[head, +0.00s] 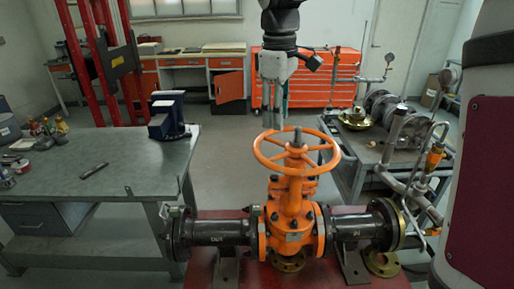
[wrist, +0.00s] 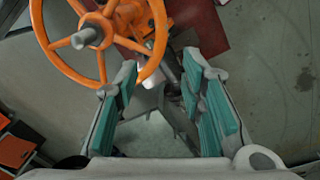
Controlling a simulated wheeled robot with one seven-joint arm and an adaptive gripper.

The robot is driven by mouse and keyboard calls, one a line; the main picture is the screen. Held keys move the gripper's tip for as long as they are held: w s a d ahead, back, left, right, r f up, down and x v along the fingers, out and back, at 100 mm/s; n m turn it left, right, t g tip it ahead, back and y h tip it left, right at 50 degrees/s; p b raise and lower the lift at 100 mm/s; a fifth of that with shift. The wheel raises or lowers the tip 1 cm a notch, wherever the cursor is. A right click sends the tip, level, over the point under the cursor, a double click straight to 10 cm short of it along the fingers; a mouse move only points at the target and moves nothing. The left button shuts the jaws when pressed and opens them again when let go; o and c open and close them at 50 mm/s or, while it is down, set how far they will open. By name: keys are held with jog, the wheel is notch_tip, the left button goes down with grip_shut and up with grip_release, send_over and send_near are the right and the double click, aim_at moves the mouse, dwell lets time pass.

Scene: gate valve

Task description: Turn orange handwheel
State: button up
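The orange handwheel (head: 297,150) lies roughly level on top of an orange gate valve (head: 290,215), with spokes and a grey stem at its hub. My gripper (head: 277,116) points down just above and behind the wheel's far rim in the head view. In the wrist view the handwheel (wrist: 100,38) is at the upper left, and my gripper (wrist: 160,85) is open, with its teal-padded fingers apart. The rim's lower right part is near the left fingertip; nothing is between the pads. I cannot tell whether the fingertip touches the rim.
The valve sits between black flanged pipes (head: 220,232) on a red stand (head: 205,270). A grey workbench (head: 95,165) with a vise (head: 167,118) stands left. A cart with pipe fittings (head: 398,130) stands close on the right. Open floor (head: 225,150) lies behind the valve.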

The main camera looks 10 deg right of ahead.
aim_at(277, 165)
jog(key=f, duration=0.4)
jog(key=f+p, duration=0.1)
jog(key=f, duration=0.4)
jog(key=w+f+p, duration=0.1)
jog(key=f, duration=0.4)
jog(key=shift+d, duration=0.35)
jog(key=shift+r, duration=0.1)
grip_shut()
